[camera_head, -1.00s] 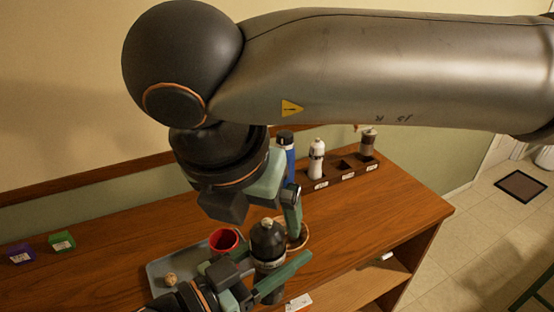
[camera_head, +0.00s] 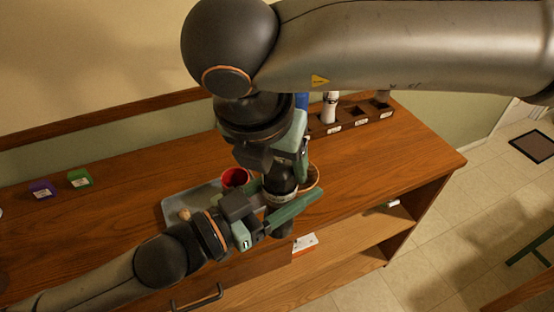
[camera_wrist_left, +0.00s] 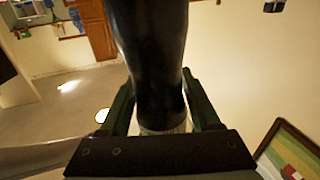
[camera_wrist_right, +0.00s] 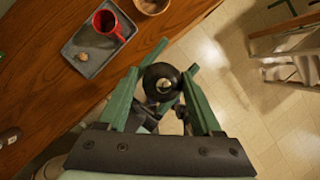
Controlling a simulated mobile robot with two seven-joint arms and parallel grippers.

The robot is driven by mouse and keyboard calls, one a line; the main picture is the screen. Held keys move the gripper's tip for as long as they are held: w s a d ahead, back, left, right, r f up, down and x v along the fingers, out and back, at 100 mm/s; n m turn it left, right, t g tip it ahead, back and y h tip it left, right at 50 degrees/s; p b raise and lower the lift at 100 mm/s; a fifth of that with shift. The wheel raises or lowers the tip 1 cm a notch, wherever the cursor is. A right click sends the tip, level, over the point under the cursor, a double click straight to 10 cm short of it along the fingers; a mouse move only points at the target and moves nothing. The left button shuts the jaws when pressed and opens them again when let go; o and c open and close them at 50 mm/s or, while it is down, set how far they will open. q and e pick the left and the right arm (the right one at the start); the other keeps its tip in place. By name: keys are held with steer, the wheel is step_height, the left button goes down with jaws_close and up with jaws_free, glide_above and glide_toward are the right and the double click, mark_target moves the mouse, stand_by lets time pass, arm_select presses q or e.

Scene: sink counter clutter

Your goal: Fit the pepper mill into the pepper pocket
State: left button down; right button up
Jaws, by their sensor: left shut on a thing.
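The pepper mill (camera_head: 279,183) is dark, with a pale band low on its body. My left gripper (camera_head: 283,208) is shut on it and holds it above the counter's front edge. In the left wrist view the mill (camera_wrist_left: 155,60) fills the space between the fingers. My right gripper (camera_head: 290,162) points down over the mill. In the right wrist view its fingers are apart, with the mill's round top (camera_wrist_right: 161,80) between them; contact is unclear. The rack (camera_head: 345,128) has labelled pockets at the back right. Its middle pocket (camera_head: 357,111) looks empty; the labels are unreadable.
A white shaker (camera_head: 329,107) stands in the rack's left pocket, beside a blue bottle (camera_head: 301,101). A grey tray (camera_head: 178,203) with a red mug (camera_head: 234,178) lies left of the grippers, and a round wooden bowl (camera_head: 313,178) behind them. Counter before the rack is clear.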

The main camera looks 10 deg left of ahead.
arm_select(q)
steer(key=shift+s+d+r, duration=0.1)
arm_select(e)
steer(key=shift+a, duration=0.15)
jaws_close()
arm_select(q)
steer(key=shift+c, duration=1.6)
jaws_free()
arm_select(e)
steer(key=shift+r, duration=0.1)
arm_select(q)
steer(key=o, duration=0.3)
